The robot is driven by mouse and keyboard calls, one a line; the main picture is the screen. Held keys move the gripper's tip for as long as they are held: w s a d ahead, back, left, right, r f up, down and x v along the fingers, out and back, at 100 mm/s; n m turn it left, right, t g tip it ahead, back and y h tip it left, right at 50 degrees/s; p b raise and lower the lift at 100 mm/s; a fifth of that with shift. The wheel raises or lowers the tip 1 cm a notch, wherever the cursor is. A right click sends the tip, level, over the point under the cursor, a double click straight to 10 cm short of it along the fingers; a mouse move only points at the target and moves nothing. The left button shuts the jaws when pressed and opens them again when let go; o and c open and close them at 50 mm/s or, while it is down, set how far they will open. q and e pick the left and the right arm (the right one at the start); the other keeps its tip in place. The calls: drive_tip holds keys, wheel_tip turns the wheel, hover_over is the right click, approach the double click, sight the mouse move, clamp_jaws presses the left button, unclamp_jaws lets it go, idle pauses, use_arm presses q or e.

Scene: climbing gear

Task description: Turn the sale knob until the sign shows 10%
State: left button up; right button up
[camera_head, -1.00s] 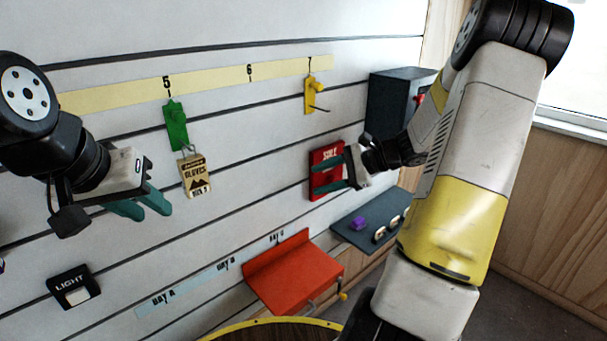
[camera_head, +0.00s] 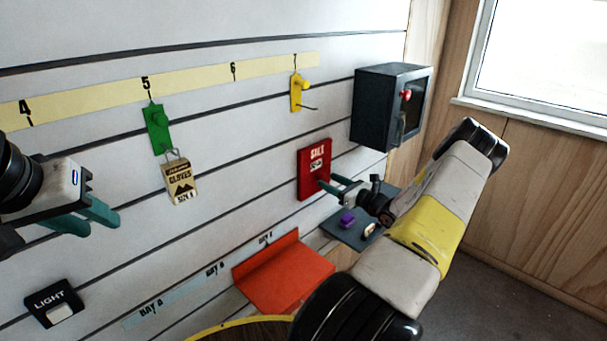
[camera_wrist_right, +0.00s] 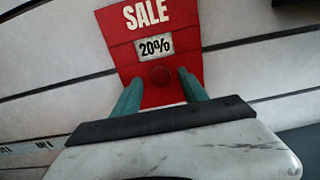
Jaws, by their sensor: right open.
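The red sale sign (camera_head: 313,165) is mounted on the slatted wall. In the right wrist view the sign (camera_wrist_right: 112,28) reads SALE, and its small window (camera_wrist_right: 155,46) shows 20%. A round red knob (camera_wrist_right: 160,75) sits below that window. My right gripper (camera_head: 328,184) is at the lower part of the sign. In the right wrist view its teal fingers (camera_wrist_right: 160,84) are open, one on each side of the knob, with gaps to it. Whether the fingertips touch the sign I cannot tell. My left gripper (camera_head: 108,218) is at the left with its teal fingers apart and empty.
A dark box (camera_head: 380,108) with a red knob hangs right of the sign. A dark shelf (camera_head: 345,238) holding a purple item is below it. An orange shelf (camera_head: 285,275), a glove tag (camera_head: 181,180) on a green hook and a light switch (camera_head: 54,303) are on the wall.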

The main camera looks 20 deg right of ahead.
sight(321, 178)
drive_tip(key=shift+x, duration=1.3)
clamp_jaws()
